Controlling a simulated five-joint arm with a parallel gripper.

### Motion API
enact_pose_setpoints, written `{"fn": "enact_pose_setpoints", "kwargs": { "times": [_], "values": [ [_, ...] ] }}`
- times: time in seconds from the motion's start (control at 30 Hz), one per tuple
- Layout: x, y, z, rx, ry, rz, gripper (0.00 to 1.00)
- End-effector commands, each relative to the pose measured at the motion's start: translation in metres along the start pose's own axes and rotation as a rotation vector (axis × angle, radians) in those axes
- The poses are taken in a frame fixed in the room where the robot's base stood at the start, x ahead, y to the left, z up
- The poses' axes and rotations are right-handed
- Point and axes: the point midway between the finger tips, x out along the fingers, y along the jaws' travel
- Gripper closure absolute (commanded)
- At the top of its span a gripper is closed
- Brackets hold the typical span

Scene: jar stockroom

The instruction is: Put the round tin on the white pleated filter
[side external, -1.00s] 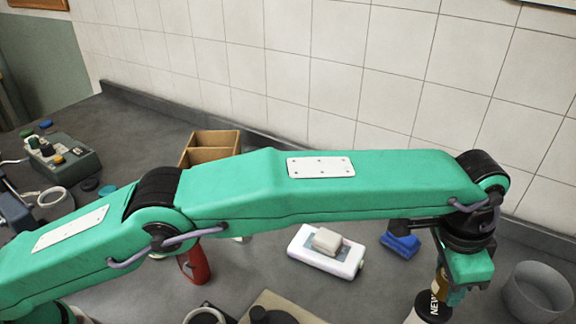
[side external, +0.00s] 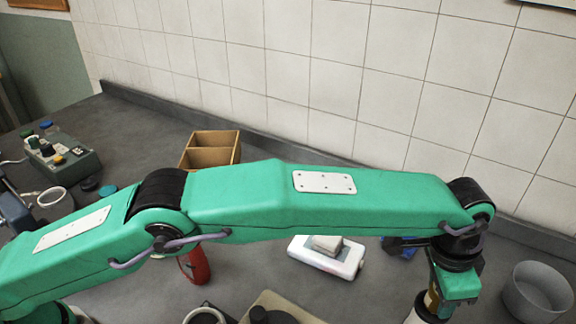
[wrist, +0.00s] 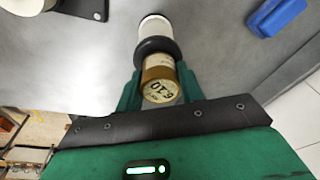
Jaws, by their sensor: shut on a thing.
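My gripper (wrist: 160,88) is shut on the round tin, with one finger on each side. The tin (wrist: 161,84) is gold with a pale label and dark print on its end; in the side external view (side external: 433,298) it is small and partly hidden by my gripper. Right beyond it in the wrist view is a white cylinder (wrist: 155,27) with a black cap, which appears to be the white pleated filter; its pleats are not clear. In the side external view its white part (side external: 414,316) is cut by the lower edge. I cannot tell whether tin and cap touch.
A grey bin (side external: 536,292) stands to the right of my gripper. A blue item (wrist: 277,14) lies nearby, and a white block (side external: 328,258) with a smaller block on it is to the left. A wooden box (side external: 210,147) stands farther back.

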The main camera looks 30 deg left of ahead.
Motion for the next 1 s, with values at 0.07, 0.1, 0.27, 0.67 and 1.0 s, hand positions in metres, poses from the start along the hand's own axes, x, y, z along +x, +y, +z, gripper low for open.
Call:
{"fn": "enact_pose_setpoints", "kwargs": {
  "times": [0.07,0.1,0.27,0.67,1.0],
  "values": [
    [0.001,0.0,0.0,0.0,0.0,0.0,0.89],
    [0.001,0.0,0.0,0.0,0.0,0.0,0.89],
    [0.003,0.0,0.001,0.0,0.0,0.0,0.47],
    [0.001,0.0,0.0,0.0,0.0,0.0,0.41],
    [-0.026,0.0,0.0,0.0,0.002,0.0,0.41]
  ]
}}
